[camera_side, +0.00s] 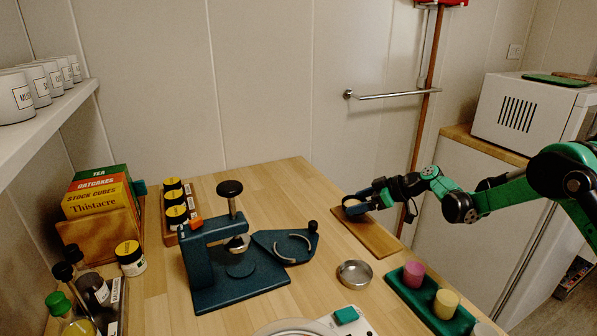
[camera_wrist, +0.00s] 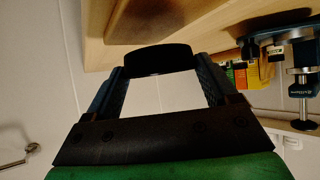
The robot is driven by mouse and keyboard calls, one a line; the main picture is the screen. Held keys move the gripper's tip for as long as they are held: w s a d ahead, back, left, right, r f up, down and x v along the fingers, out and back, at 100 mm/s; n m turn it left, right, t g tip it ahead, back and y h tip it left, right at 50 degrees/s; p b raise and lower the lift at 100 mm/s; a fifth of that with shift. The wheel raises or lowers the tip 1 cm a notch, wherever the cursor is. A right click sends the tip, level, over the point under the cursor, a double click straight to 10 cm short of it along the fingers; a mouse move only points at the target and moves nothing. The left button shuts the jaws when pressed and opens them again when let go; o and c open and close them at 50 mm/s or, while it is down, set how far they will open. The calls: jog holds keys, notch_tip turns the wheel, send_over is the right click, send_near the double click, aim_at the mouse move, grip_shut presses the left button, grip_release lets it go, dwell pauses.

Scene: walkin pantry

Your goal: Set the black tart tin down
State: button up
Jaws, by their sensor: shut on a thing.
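The black tart tin (camera_wrist: 158,58) is between my fingertips in the wrist view, seen as a dark curved rim. My gripper (camera_wrist: 160,72) is shut on it. In the side view my gripper (camera_side: 362,201) reaches in from the right, with the dark tin (camera_side: 352,210) at its tips. Both are at the far end of a wooden board (camera_side: 376,236). The tin is at or just above the board; I cannot tell whether it touches. The fingers hide part of the tin.
A shiny round tin (camera_side: 354,273) stands in front of the board. A blue press (camera_side: 232,262) stands to the left. The near part of the board is clear.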

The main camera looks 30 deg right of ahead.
jog(key=shift+f, duration=1)
jog(key=shift+f, duration=0.1)
jog(key=o, duration=1.1)
jog(key=shift+c, duration=0.2)
jog(key=v, duration=1.2)
jog(key=s+a+r+m+g+h, duration=0.2)
jog(key=s+a+r+m+h, duration=0.1)
jog(key=s+a+r, duration=0.4)
jog(key=s+a+m+h, duration=0.3)
jog(key=s+a+m, duration=0.1)
jog(key=s, duration=0.5)
jog(key=shift+s+a+f+h, duration=0.35)
jog(key=shift+s+a+h, duration=0.05)
